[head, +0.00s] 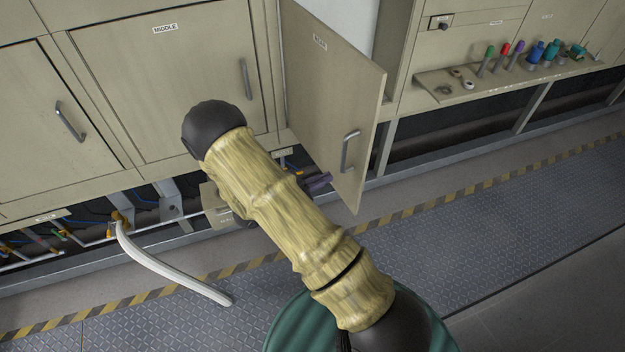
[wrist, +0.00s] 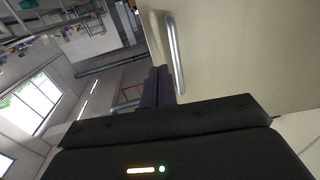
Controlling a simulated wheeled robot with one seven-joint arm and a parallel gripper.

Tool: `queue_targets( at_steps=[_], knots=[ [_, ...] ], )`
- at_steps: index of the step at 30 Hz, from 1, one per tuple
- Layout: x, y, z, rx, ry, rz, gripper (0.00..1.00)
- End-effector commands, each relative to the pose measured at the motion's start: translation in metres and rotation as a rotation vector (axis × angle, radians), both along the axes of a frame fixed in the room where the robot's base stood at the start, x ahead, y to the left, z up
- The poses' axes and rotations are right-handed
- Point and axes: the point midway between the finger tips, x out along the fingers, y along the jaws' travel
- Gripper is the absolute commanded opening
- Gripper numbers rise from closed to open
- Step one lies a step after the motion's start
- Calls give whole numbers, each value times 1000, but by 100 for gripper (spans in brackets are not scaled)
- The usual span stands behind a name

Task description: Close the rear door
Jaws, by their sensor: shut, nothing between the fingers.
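The rear door (head: 325,100) is a beige panel standing open, swung out from the cabinet, with a small label too blurred to read surely. Its grey bar handle (head: 349,152) is near the free edge.
The closed middle door (head: 165,75) is left of the opening. A shelf (head: 500,82) with coloured knobs or bottles is at the right. A white hose (head: 165,265) hangs to the floor at lower left. The metal floor (head: 520,220) at right is clear.

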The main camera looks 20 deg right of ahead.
Motion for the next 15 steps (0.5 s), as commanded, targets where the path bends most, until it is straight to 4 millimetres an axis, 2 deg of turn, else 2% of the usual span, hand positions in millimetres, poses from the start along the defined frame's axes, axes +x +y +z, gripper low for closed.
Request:
queue_targets(
  at_steps=[9,15],
  knots=[
    [11,-57,4,-1,1,-4,0],
    [16,-82,2,0,0,-1,0]
  ],
)
